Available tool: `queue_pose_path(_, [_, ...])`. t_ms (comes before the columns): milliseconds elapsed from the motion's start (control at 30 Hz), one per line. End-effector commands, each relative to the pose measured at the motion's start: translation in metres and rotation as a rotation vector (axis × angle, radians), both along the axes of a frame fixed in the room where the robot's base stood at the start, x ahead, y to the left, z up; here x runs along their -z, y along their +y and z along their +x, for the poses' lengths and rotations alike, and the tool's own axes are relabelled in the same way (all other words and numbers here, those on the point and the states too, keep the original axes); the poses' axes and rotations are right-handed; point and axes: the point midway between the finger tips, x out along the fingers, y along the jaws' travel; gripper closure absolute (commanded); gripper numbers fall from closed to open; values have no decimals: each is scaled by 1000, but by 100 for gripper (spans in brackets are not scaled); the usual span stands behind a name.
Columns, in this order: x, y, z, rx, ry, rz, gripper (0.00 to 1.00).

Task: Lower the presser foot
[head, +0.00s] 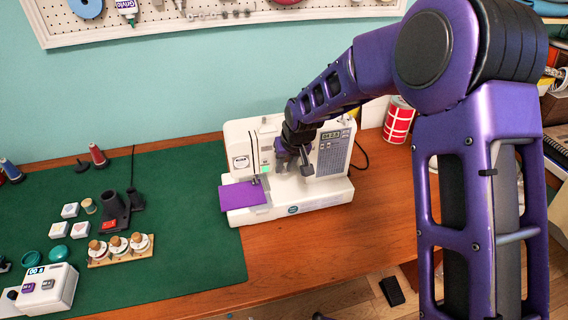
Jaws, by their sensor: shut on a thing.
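A white sewing machine (318,196) stands on the table, with a small screen and a grey panel on its right side. Its presser foot (258,181) is small in this view, below the needle head on the left, over a purple fabric piece (238,196). I cannot tell the foot's exact height. My gripper (293,165) reaches down into the machine's open middle, just right of the needle head. It is shut on a small part there, apparently the presser foot lever. The fingers and arm hide that part.
A green mat (200,255) covers the table's left, with a rack of corked jars (120,248), a black stand (114,212) and a white button box (48,290). A red-and-white can (399,122) stands behind right. Bare wood (330,232) lies in front.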

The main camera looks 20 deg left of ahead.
Motion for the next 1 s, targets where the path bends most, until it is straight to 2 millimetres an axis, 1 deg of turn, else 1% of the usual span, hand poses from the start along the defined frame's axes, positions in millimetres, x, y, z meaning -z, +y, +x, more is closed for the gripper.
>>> queue_pose_path(100, [3, -5, 2, 7, 39, 59, 100])
queue_pose_path(400, [17, -9, 5, 8, 154, 250, 100])
queue_pose_path(700, [30, -10, 6, 6, 270, 443, 100])
queue_pose_path(1000, [36, -8, 5, 1, 348, 569, 100])
